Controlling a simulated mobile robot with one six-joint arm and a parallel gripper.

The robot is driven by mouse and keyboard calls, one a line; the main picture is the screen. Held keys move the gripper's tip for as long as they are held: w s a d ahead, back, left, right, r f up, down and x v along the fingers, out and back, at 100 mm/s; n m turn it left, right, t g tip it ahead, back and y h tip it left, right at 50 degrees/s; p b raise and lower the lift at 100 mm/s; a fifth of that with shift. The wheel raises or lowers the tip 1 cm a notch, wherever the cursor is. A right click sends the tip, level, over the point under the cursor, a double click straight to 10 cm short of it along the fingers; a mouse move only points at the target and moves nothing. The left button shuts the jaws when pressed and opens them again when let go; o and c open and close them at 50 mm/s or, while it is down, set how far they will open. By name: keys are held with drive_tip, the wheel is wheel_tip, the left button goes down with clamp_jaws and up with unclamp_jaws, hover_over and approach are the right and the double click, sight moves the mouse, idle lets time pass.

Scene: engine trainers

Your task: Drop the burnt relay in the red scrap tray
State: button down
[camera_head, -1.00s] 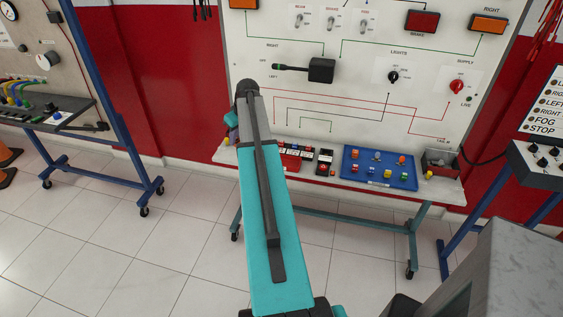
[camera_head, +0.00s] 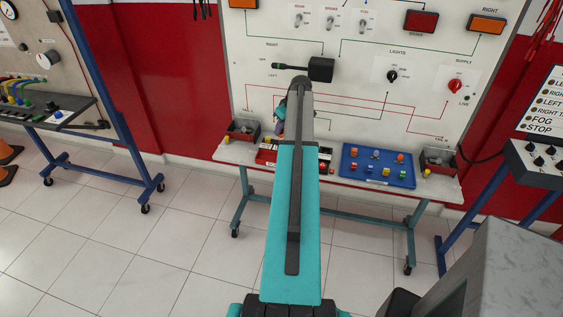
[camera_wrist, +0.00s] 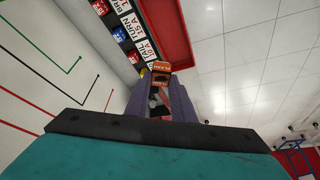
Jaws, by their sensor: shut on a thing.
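My gripper (camera_wrist: 162,88) is shut on a small orange-red block with lettering, the burnt relay (camera_wrist: 161,81), between its purple fingertips in the wrist view. Dark patches show below it; its detail is too small to read. A red tray (camera_wrist: 186,36) lies just beyond the fingertips, beside a row of labelled fuses. In the head view the red scrap tray (camera_head: 267,157) is on the white shelf, partly behind my arm. My gripper (camera_head: 281,118) is above the shelf there, close to the board, and the relay is hidden.
A blue tray (camera_head: 378,166) with several coloured parts sits right of the red tray. Dark bins stand at the shelf's left end (camera_head: 243,131) and right end (camera_head: 438,160). The upright white board (camera_head: 362,100) with switches rises behind.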

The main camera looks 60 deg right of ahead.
sight(282, 137)
drive_tip(key=shift+f, duration=0.15)
drive_tip(key=shift+f+b, duration=0.95)
drive_tip(key=shift+f, duration=1.9)
drive_tip(key=c, duration=1.4)
unclamp_jaws()
drive_tip(key=shift+c, duration=0.2)
drive_tip(key=shift+s+r, duration=0.1)
drive_tip(key=shift+r, duration=0.05)
drive_tip(key=b+v, duration=0.3)
drive_tip(key=v, duration=1)
drive_tip(key=shift+r+b, duration=0.25)
drive_tip(key=shift+b, duration=0.05)
